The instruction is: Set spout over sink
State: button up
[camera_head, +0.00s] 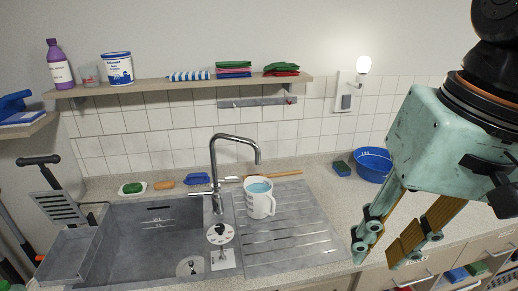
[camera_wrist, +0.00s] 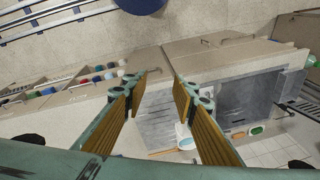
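The chrome tap stands behind the sink and drainboard. Its curved spout (camera_head: 237,138) points right, with its outlet above the ribbed drainboard (camera_head: 290,238) near a white jug (camera_head: 260,203). The grey sink basin (camera_head: 150,240) lies left of the tap, and it also shows in the wrist view (camera_wrist: 248,95). My gripper (camera_head: 377,258) is open and empty at the right, well apart from the spout. Its spread fingers also show in the wrist view (camera_wrist: 160,84). I cannot make out the spout clearly in the wrist view.
The jug holds blue liquid and stands close to the spout, an obstacle on the drainboard. A shelf (camera_head: 180,86) runs above. The front right drainboard is clear.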

jog(key=w+a+f+m+g+y+p, duration=0.15)
jog(key=w+a+m+y+p, duration=0.3)
jog(key=w, duration=0.95)
jog(key=w+a+m+g+y+p, duration=0.35)
jog(key=w+a+y, duration=0.2)
jog(key=w, duration=0.85)
jog(key=m+t+y+p, duration=0.45)
jog(key=m+y, duration=0.25)
jog(key=m, duration=0.3)
send_near(258, 156)
jog(key=d, duration=0.2)
jog(key=d+f, duration=0.1)
jog(key=shift+w+d, duration=0.2)
jog(key=shift+d, duration=0.2)
jog(key=shift+a, duration=0.2)
jog(key=shift+w+a+p, duration=0.25)
jog(key=shift+a+p, duration=0.05)
jog(key=shift+a, duration=1.9)
jog(key=shift+w+a+p, duration=0.2)
jog(key=shift+a+p, duration=0.1)
jog(key=shift+a, duration=1.9)
jog(key=shift+w+a+p, duration=0.25)
jog(key=shift+a+p, duration=0.05)
jog(key=shift+a, duration=1.95)
jog(key=shift+c, duration=0.2)
grip_shut()
